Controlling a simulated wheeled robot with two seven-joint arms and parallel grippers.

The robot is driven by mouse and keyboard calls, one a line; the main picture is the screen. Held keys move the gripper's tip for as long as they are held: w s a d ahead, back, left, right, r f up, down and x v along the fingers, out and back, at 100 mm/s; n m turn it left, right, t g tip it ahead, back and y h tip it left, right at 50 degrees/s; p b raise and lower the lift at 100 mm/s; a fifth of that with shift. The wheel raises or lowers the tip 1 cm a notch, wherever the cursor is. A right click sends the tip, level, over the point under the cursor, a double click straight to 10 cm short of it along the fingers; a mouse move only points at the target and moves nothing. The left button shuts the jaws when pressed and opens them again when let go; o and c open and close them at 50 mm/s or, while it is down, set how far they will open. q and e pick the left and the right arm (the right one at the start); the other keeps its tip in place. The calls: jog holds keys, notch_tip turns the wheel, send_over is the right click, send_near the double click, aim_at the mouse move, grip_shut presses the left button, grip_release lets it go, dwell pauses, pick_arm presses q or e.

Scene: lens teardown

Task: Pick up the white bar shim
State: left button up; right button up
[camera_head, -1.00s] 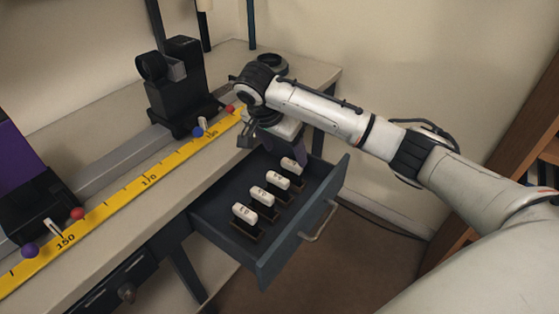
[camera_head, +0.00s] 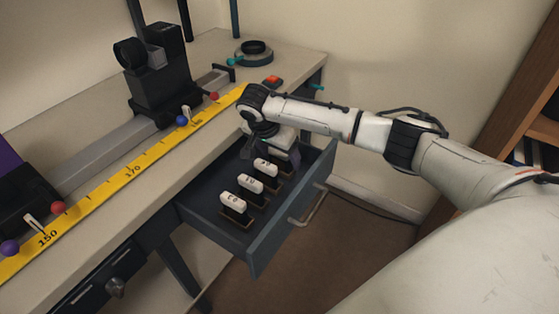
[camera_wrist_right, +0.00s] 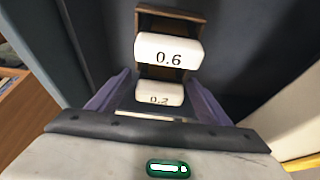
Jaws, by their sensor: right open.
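Several white bar shims stand in dark holders in a row inside the open drawer. In the head view I see a near one (camera_head: 233,202), a middle one (camera_head: 251,184) and a farther one (camera_head: 265,168); the far end of the row is hidden by my right gripper (camera_head: 270,152). In the right wrist view a shim marked 0.6 (camera_wrist_right: 168,50) and one that seems marked 0.2 (camera_wrist_right: 160,94) show. The open purple fingers of the right gripper (camera_wrist_right: 158,88) are on either side of the 0.2 shim, with gaps. My left gripper is out of view.
The dark drawer (camera_head: 257,240) has raised walls close around the row. The bench carries a yellow scale (camera_head: 108,183), a rail with black mounts (camera_head: 165,90), a red button (camera_head: 272,81) and a round dark part (camera_head: 253,52).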

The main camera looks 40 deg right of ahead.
jog(key=c, duration=1.1)
jog(key=shift+c, duration=0.2)
jog(key=shift+r, duration=0.15)
